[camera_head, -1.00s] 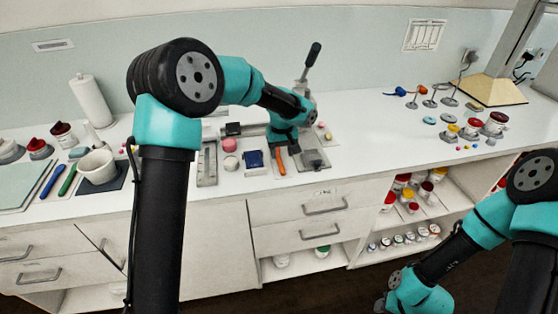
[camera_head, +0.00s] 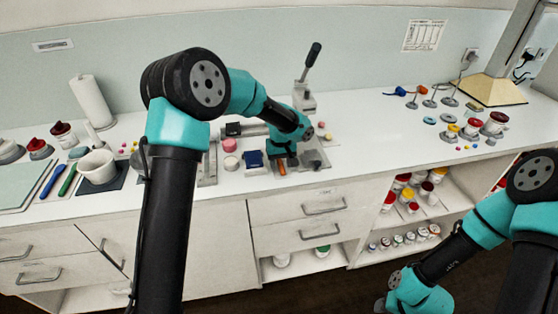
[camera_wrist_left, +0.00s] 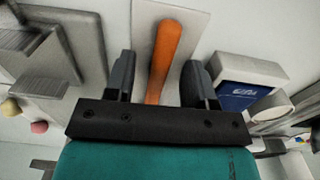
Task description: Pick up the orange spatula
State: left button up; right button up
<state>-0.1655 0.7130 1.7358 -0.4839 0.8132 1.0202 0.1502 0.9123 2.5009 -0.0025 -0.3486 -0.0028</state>
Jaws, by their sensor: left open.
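The orange spatula (camera_head: 282,171) lies near the front of the white counter, mostly hidden by my left gripper in the head view. In the left wrist view its orange handle (camera_wrist_left: 165,48) runs lengthwise over a pale flat plate. My left gripper (camera_head: 284,162) is open above the spatula. In the left wrist view its two dark fingers (camera_wrist_left: 160,82) stand on either side of the handle, with a gap to each side. The lower end of the handle is hidden behind the gripper body. My right arm hangs low at the right, its fingers out of sight.
A blue box (camera_head: 252,159) stands just left of the spatula. A grey metal press (camera_head: 315,158) stands close on its right, with a tall lever (camera_head: 308,65) behind. A white mortar (camera_head: 98,167) is further left.

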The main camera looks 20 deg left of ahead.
pick_arm(q)
grip_shut()
dwell(0.5)
jog(key=shift+r, duration=1.7)
jog(key=s+d, duration=0.2)
jog(key=s, duration=0.5)
jog(key=s+d+r, duration=0.1)
jog(key=s+d, duration=0.1)
jog(key=s, duration=0.6)
jog(key=shift+s+d+r, duration=0.15)
jog(key=shift+d+r, duration=0.15)
jog(key=shift+d, duration=0.05)
jog(key=c, duration=0.6)
grip_release()
grip_shut()
